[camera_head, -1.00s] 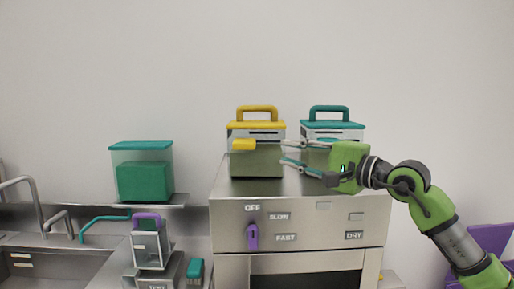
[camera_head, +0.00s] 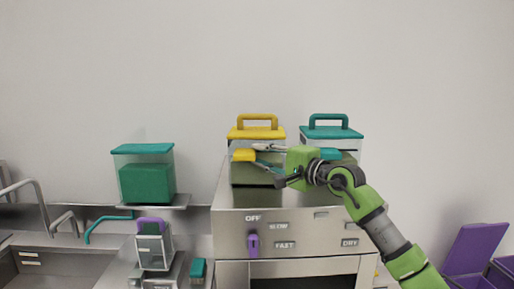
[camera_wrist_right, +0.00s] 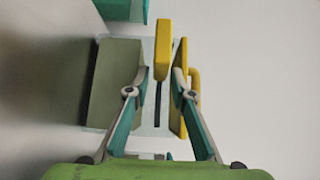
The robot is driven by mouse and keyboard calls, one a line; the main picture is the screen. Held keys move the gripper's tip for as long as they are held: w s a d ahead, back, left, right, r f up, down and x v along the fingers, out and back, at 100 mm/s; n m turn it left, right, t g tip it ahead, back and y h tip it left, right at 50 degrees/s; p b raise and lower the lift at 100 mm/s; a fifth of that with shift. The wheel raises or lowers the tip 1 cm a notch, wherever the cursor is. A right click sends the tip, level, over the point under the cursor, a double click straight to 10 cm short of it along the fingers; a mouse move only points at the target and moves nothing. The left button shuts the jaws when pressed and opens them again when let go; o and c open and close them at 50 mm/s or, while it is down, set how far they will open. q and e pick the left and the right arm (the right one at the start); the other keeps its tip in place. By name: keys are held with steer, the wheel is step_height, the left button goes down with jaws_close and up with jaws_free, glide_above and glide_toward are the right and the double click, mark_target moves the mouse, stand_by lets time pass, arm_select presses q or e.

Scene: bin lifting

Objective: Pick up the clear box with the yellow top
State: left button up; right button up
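The clear box with the yellow top (camera_head: 244,133) stands upright on the steel machine. It has a yellow arched handle, olive-green contents and a yellow block (camera_head: 243,155) on its front. My right gripper (camera_head: 255,156) is open at the box's front right, its fingers reaching left near the yellow block. In the right wrist view the box's olive contents (camera_wrist_right: 112,85) lie left and its yellow lid (camera_wrist_right: 179,90) lies right. The yellow block (camera_wrist_right: 163,50) shows between and beyond the fingertips there. Whether a finger touches the box, I cannot tell. My left gripper is out of view.
A teal-topped clear box (camera_head: 330,131) stands close on the right, partly behind my right arm. Another teal-topped box (camera_head: 143,149) sits on a shelf at left. A purple-topped container (camera_head: 153,245) stands below, beside the sink. Purple bins (camera_head: 476,248) are at far right.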

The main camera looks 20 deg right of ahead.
steer(key=shift+x, duration=0.95)
steer(key=shift+s, duration=0.15)
jaws_close()
steer(key=shift+r, duration=0.35)
steer(key=shift+f, duration=0.1)
